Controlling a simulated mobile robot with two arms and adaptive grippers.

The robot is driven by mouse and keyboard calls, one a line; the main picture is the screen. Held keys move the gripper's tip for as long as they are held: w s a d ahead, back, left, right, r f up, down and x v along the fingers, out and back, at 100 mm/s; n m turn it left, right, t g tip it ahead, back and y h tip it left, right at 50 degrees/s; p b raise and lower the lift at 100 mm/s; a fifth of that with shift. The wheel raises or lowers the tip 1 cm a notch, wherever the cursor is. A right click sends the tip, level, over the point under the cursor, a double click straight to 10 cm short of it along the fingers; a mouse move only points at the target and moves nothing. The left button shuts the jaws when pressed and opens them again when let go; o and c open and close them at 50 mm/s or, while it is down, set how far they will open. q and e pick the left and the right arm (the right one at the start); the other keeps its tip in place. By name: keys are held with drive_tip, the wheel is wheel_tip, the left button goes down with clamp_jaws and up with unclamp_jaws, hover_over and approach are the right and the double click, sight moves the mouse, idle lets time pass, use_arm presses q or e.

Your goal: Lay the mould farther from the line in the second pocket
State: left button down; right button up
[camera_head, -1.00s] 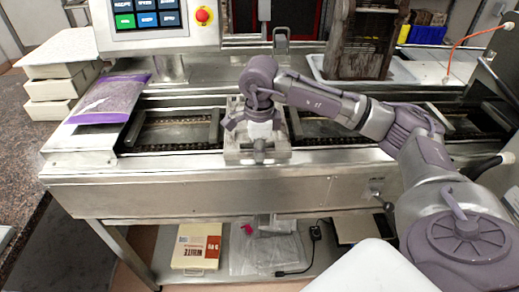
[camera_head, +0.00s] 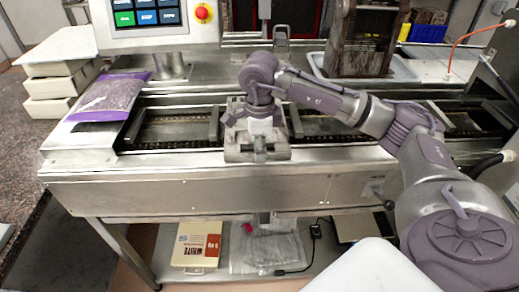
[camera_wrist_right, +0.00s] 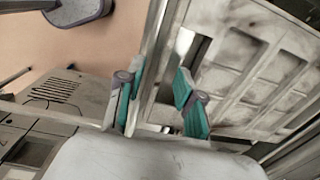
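My right gripper (camera_head: 258,142) points down at the middle of the line (camera_head: 200,190) in the head view, largely hidden by its own wrist and by metal parts there. In the right wrist view, its two teal-padded fingers (camera_wrist_right: 160,102) stand apart, with a gap between them. A grey plate with rectangular cavities (camera_wrist_right: 255,70), which looks like a mould, fills the right of that view, beside the right finger. A long metal edge passes close to the left finger; I cannot tell whether they touch. A recessed pocket (camera_head: 170,132) of the line shows left of the gripper. My left gripper is out of view.
A bag of purple-edged packaging (camera_head: 110,97) lies on the line's left end, beside stacked pale boxes (camera_head: 55,85). A control panel (camera_head: 155,22) stands behind. A dark rack (camera_head: 362,40) sits in a white tray at the back right. A box (camera_head: 197,245) lies on the lower shelf.

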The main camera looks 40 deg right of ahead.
wheel_tip(320, 180, up, 11)
drive_tip(key=shift+s+a+r, duration=0.15)
idle(0.9)
